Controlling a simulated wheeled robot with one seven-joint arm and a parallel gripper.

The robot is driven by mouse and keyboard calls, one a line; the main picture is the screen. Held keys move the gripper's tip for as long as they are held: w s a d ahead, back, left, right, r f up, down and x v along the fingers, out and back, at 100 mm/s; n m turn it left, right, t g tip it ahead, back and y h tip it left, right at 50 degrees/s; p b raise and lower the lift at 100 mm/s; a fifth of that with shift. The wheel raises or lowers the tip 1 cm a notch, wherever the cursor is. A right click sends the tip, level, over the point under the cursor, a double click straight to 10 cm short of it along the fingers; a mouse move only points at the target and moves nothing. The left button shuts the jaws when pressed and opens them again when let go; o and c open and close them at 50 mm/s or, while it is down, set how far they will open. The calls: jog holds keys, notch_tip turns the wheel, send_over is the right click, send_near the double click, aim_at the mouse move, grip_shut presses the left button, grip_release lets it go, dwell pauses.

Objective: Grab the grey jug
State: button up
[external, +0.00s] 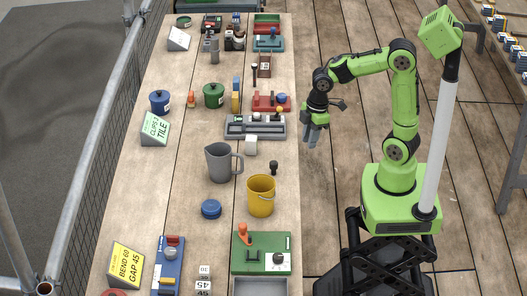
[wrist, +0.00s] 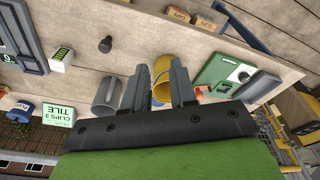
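The grey jug (external: 220,162) stands upright on the wooden bench, its handle on the right side, just left of and behind a yellow bucket (external: 261,196). In the wrist view the jug (wrist: 107,92) is partly hidden by my gripper's left finger, and the bucket (wrist: 164,76) shows between and behind the fingers. My gripper (external: 312,137) hangs to the right of the bench edge, apart from the jug, with its fingers pointing down. In the wrist view my gripper (wrist: 162,92) has its two fingers spread with nothing held between them.
A blue lid (external: 211,209) lies in front of the jug. A black knob-topped piece (external: 273,168) and a white block (external: 251,146) stand right of it. Bare wood lies left of the jug.

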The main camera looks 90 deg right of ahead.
jog(key=w+d+f+n+y+b, duration=0.1)
jog(key=w+d+f+n+y, duration=0.15)
jog(key=w+d+f, duration=0.35)
jog(key=n+t+y+b, duration=0.2)
jog(key=t+y, duration=0.5)
send_near(242, 161)
jog(key=shift+m+h, duration=0.25)
jog(key=x, duration=0.3)
jog(key=b+x, duration=0.1)
jog(key=x, duration=0.3)
jog(key=f+b+x, duration=0.1)
jog(key=x, duration=0.2)
jog(key=shift+w+d+f, duration=0.1)
jog(key=shift+d, duration=0.05)
grip_shut()
